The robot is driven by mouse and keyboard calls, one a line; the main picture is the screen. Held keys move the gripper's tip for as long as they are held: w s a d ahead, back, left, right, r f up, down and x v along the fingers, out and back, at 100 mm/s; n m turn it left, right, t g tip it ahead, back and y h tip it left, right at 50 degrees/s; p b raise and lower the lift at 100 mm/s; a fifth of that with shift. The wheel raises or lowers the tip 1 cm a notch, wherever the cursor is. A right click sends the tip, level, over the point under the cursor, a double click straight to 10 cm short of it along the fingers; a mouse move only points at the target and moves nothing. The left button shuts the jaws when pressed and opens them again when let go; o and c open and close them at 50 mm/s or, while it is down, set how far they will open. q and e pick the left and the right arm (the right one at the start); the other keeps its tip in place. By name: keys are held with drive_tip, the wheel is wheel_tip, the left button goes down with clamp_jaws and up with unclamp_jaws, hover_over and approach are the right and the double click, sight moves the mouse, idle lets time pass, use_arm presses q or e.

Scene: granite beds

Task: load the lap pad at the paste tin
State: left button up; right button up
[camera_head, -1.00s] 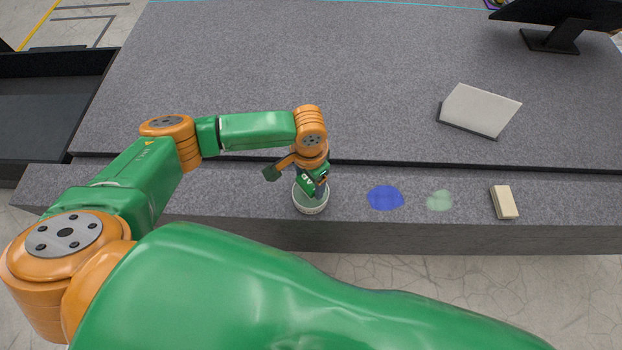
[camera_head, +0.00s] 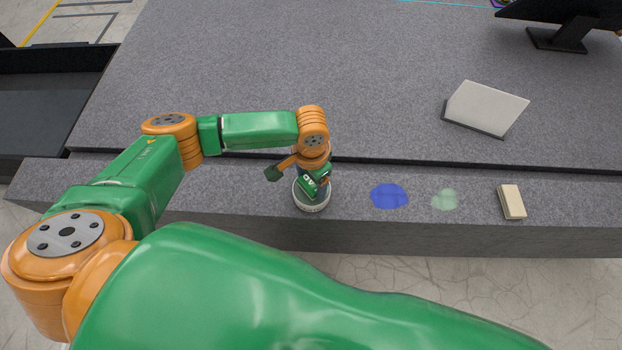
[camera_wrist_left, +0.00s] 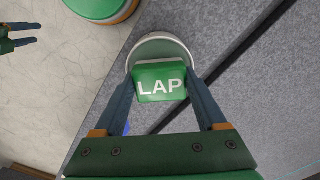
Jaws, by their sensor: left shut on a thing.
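The lap pad is a green block marked LAP (camera_wrist_left: 160,82). My left gripper (camera_wrist_left: 158,88) is shut on it, one finger on each side. In the head view the left gripper (camera_head: 315,184) and pad are over the paste tin (camera_head: 312,207), a round pale tin on the front granite ledge. In the wrist view the tin's rim (camera_wrist_left: 152,43) shows behind the pad. Whether the pad touches the paste cannot be told. My right gripper (camera_wrist_left: 32,34) shows only in the wrist view, top left, its fingers apart and empty.
On the ledge right of the tin lie a blue patch (camera_head: 389,196), a pale green patch (camera_head: 445,199) and a beige block (camera_head: 512,202). A tilted white board (camera_head: 486,107) stands on the large granite slab (camera_head: 300,60). A dark stand (camera_head: 557,38) is at the back right.

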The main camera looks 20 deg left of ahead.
use_arm(q)
drive_tip(key=shift+f, duration=0.45)
drive_tip(key=o, duration=1.1)
drive_tip(key=shift+c, duration=0.9)
drive_tip(key=shift+r, duration=0.1)
drive_tip(key=shift+r+p, duration=0.2)
drive_tip(key=shift+p, duration=0.3)
